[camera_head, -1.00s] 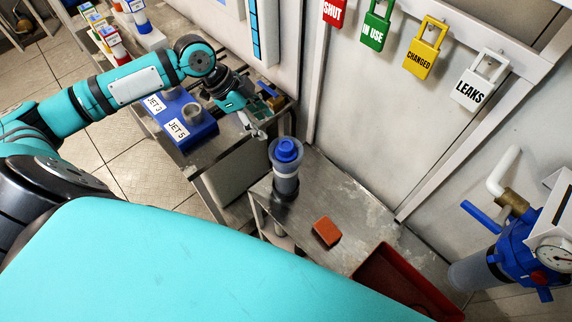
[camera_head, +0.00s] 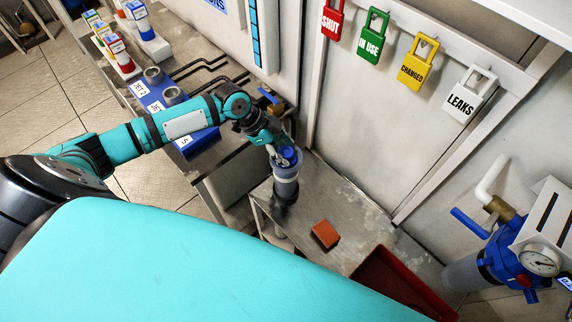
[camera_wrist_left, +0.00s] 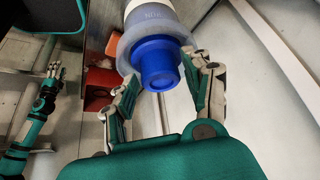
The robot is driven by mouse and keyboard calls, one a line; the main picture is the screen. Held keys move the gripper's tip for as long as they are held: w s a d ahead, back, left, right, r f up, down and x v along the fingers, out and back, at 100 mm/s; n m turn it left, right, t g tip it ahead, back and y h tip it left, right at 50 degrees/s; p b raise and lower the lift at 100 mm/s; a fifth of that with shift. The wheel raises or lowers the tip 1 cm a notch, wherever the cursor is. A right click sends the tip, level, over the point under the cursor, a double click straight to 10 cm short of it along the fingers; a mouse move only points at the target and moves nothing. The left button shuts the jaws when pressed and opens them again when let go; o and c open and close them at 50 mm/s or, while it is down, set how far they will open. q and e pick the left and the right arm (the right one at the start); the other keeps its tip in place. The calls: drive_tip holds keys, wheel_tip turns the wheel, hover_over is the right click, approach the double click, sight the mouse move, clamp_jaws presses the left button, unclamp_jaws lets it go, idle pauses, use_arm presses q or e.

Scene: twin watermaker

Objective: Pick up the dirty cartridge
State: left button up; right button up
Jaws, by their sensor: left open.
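The cartridge (camera_head: 286,183) is a grey upright cylinder with a blue cap, standing on the steel bench. In the left wrist view its blue cap (camera_wrist_left: 158,62) points toward my camera and its grey collar shows behind. My left gripper (camera_head: 280,152) is at the cap, with its fingers open. In the left wrist view its two fingers (camera_wrist_left: 166,72) stand on either side of the cap, with a gap on each side. I cannot tell whether the cartridge is dirty. My right gripper (camera_wrist_left: 55,70) shows small at the left of the wrist view, away from the cartridge.
An orange-red block (camera_head: 325,234) lies on the steel bench (camera_head: 345,205) near the cartridge. A red tray (camera_head: 395,285) is at the bench's right end. The wall with hanging tags (camera_head: 413,70) is close behind. A blue valve with a gauge (camera_head: 520,265) is at the right.

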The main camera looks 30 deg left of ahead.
use_arm(q)
drive_tip(key=c, duration=0.9)
drive_tip(key=shift+o, duration=0.2)
drive_tip(key=shift+r, duration=0.2)
drive_tip(key=shift+w+r, duration=0.1)
drive_tip(key=shift+r, duration=0.55)
wheel_tip(320, 180, up, 26)
drive_tip(key=b, duration=0.3)
drive_tip(key=shift+r, duration=0.25)
